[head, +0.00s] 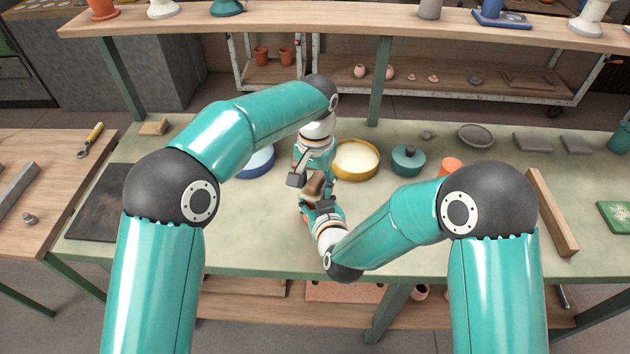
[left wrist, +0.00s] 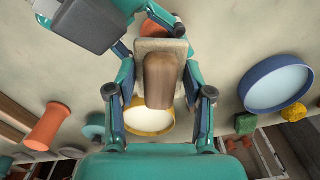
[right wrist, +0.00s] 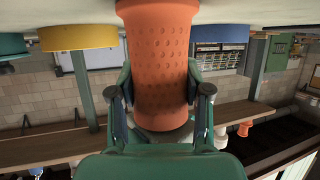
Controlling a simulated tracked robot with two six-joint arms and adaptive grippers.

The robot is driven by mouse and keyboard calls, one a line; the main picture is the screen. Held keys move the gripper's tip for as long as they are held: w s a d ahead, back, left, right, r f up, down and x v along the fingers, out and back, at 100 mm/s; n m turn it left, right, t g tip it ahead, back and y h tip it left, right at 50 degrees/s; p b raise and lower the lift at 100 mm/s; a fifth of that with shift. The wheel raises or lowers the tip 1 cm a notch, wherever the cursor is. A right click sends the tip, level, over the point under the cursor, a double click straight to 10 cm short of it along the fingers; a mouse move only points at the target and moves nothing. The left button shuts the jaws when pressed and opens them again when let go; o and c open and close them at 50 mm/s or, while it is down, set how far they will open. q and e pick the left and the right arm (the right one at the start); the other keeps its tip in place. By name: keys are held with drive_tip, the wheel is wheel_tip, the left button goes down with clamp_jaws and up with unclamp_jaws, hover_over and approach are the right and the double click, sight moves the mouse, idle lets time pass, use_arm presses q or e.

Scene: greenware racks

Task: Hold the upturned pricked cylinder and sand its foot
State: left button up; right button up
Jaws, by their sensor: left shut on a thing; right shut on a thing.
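The pricked cylinder (right wrist: 160,70) is terracotta orange with rows of small holes. In the right wrist view it stands between the fingers of my right gripper (right wrist: 160,85), which is shut on it. The flared end points toward the tabletop. My left gripper (left wrist: 159,72) is shut on a sanding block (left wrist: 158,80) with a brown back and a beige pad. In the head view the block (head: 314,184) is just above my right gripper (head: 324,208). The pad overlaps the cylinder (left wrist: 156,29) in the left wrist view; I cannot tell whether they touch. The foot is mostly hidden.
A blue basin (head: 258,163) and a yellow basin (head: 357,159) stand behind the grippers. A teal lidded pot (head: 408,160) and another orange piece (head: 450,167) are to the right. A wooden bar (head: 552,212) lies farther right. The tabletop left of the grippers is mostly clear.

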use_arm(q)
drive_tip(key=shift+f, duration=0.2)
drive_tip(key=shift+s, duration=0.15)
drive_tip(key=shift+s+d, duration=0.2)
drive_tip(key=shift+s, duration=0.2)
drive_tip(key=shift+w, duration=0.15)
drive_tip(key=shift+w+a, duration=0.2)
drive_tip(key=shift+w, duration=0.25)
drive_tip(key=shift+w+a, duration=0.2)
drive_tip(key=shift+w, duration=0.25)
drive_tip(key=shift+s, duration=0.15)
drive_tip(key=shift+s+d, duration=0.2)
drive_tip(key=shift+s, duration=0.25)
drive_tip(key=shift+s+d, duration=0.2)
drive_tip(key=shift+s, duration=0.25)
